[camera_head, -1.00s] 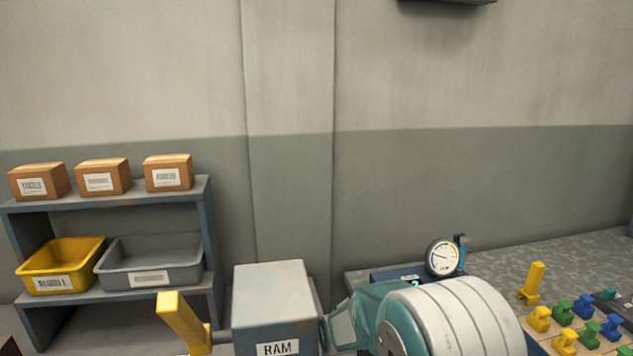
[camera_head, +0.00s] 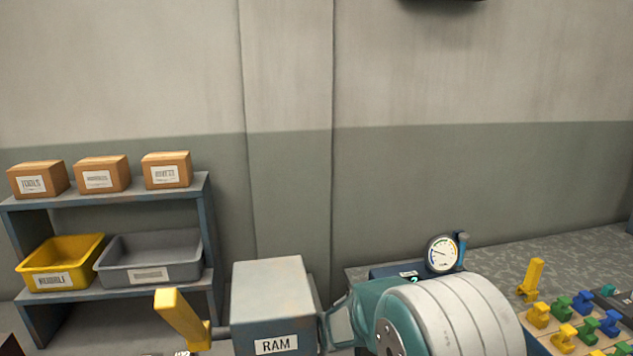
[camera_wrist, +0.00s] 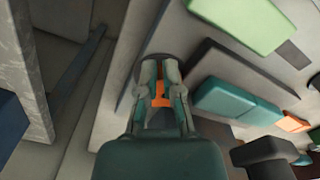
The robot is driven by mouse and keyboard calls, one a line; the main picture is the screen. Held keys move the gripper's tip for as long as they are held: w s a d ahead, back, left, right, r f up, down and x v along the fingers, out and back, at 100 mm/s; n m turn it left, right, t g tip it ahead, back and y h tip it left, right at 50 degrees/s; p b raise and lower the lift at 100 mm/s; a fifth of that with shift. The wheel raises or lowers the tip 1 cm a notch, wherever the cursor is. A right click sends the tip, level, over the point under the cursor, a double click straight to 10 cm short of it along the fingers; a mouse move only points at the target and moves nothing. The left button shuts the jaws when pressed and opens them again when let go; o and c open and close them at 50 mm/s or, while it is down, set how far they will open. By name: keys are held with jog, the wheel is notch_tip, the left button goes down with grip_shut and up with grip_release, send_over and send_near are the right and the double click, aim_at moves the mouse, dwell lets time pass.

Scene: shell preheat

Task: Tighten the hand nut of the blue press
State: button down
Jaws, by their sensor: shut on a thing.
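In the wrist view my gripper (camera_wrist: 159,70) is shut on a dark, rounded piece (camera_wrist: 143,68), which looks like the hand nut. The fingers cover most of it. An orange patch (camera_wrist: 160,97) shows between the fingers. In the head view a dark blue unit (camera_head: 387,271) with a white dial gauge (camera_head: 442,254) and a blue handle (camera_head: 463,248) stands behind my arm; I cannot tell if it is the blue press. My gripper and the nut are hidden in the head view.
A grey box marked RAM (camera_head: 272,310) with a yellow lever (camera_head: 181,318) stands at the front. A shelf (camera_head: 110,202) with cartons and bins is at left. Yellow, green and blue pieces (camera_head: 583,304) sit at right. In the wrist view, teal blocks (camera_wrist: 237,101) lie close by.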

jog(key=shift+s+d+r, duration=0.1)
jog(key=shift+s+r, duration=0.05)
jog(key=shift+r, duration=2.8)
jog(key=s+d+r+m+t, duration=0.1)
jog(key=s+d+r+m, duration=0.1)
jog(key=s+d+r, duration=0.3)
jog(key=s+d+r+m+t, duration=0.2)
jog(key=s+r, duration=0.2)
jog(key=r, duration=0.4)
jog(key=s+d+r+m+t, duration=0.1)
jog(key=s+d+r+m, duration=0.1)
jog(key=s, duration=0.4)
jog(key=s+d+r+m+t, duration=0.1)
jog(key=s+d+r+m, duration=0.1)
jog(key=s, duration=0.4)
jog(key=shift+r+t, duration=0.25)
jog(key=shift+t, duration=0.05)
jog(key=shift+w, duration=0.1)
